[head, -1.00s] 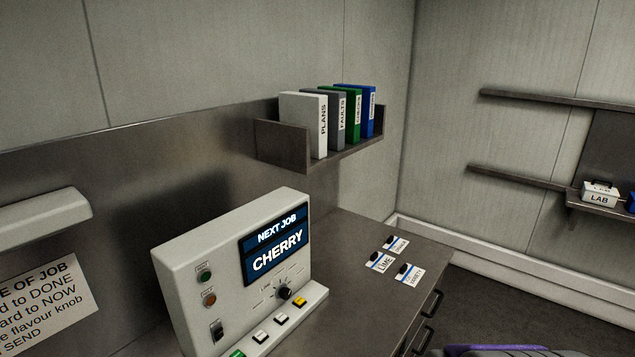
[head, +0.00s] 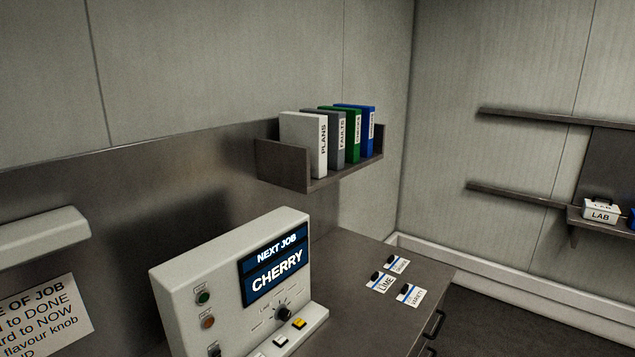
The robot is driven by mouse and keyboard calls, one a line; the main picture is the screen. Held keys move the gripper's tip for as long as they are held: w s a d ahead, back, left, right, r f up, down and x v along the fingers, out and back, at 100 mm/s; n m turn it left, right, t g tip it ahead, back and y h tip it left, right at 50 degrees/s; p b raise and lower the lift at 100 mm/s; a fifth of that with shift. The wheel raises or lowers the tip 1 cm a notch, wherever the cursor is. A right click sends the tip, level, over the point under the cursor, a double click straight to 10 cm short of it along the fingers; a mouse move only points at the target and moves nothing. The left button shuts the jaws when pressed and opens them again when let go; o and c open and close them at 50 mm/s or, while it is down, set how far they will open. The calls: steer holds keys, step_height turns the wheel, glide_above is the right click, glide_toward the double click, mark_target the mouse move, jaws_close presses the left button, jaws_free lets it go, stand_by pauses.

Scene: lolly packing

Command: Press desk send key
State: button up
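The desk console (head: 215,280) is a pale slanted box on the dark desk, lower left of centre in the head view. Its screen (head: 275,268) reads "NEXT JOB CHERRY". Below the screen is a black flavour knob (head: 283,313). A yellow key (head: 299,323), a white key (head: 282,341) and another pale key (head: 260,354) at the picture's bottom edge sit on its front ledge. No send label is readable on any key. My gripper is not in view.
Three tags, one reading "LIME" (head: 381,283), lie on the desk (head: 352,318) right of the console. A wall shelf (head: 282,165) holds binders above. A notice (head: 40,318) and a pale lamp-like fixture (head: 42,231) are at left. A LAB box (head: 601,212) stands on a far-right shelf.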

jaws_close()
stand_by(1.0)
